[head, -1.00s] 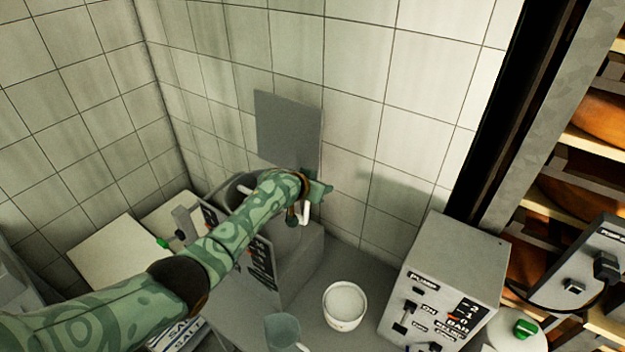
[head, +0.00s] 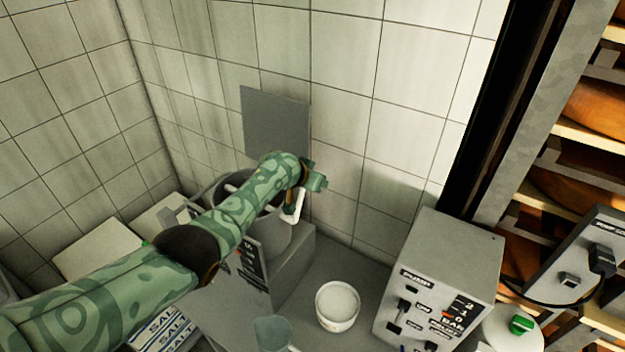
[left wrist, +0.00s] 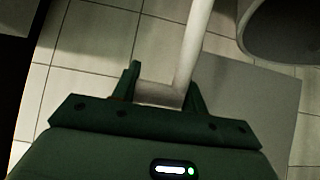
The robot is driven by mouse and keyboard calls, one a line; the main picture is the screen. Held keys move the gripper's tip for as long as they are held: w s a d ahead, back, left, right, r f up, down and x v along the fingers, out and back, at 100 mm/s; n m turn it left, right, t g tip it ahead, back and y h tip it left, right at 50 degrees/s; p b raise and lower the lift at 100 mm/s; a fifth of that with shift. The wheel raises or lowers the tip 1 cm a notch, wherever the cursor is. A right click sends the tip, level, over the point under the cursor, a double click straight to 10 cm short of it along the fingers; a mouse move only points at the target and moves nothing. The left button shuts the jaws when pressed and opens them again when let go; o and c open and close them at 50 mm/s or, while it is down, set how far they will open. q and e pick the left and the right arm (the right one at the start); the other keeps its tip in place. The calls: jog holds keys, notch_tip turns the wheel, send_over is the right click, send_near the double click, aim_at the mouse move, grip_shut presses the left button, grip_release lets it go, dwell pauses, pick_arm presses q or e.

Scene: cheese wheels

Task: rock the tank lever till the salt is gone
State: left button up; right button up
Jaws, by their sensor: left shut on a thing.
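The tank (head: 279,238) is a grey round vessel on a grey block by the tiled wall. My left arm crosses in front of it and hides part of its mouth. The white lever (head: 298,208) shows beside the tank's right rim; in the left wrist view it is a bent white bar (left wrist: 196,45). My left gripper (left wrist: 163,88) is shut on the lever's short end, with a finger on each side; in the head view it is at the tank's upper right (head: 308,178). I cannot see salt inside the tank. My right gripper is not in view.
A white bowl (head: 336,322) with pale contents stands right of the tank. A grey control box (head: 450,255) is farther right. A blue-grey scoop (head: 272,334) lies at the front, and salt bags (head: 160,338) sit lower left. Cheese shelves (head: 585,135) stand at right.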

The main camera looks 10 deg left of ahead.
pick_arm(q)
jog(key=o, duration=1.1)
jog(key=shift+s+d+f, duration=0.15)
jog(key=shift+s+f, duration=0.05)
jog(key=shift+f, duration=0.15)
jog(key=shift+o, duration=1.1)
jog(key=shift+w+d, duration=0.1)
jog(key=shift+w+r, duration=0.1)
jog(key=p+v, duration=0.6)
jog(key=v, duration=1)
jog(key=shift+p, duration=0.4)
jog(key=shift+r, duration=0.15)
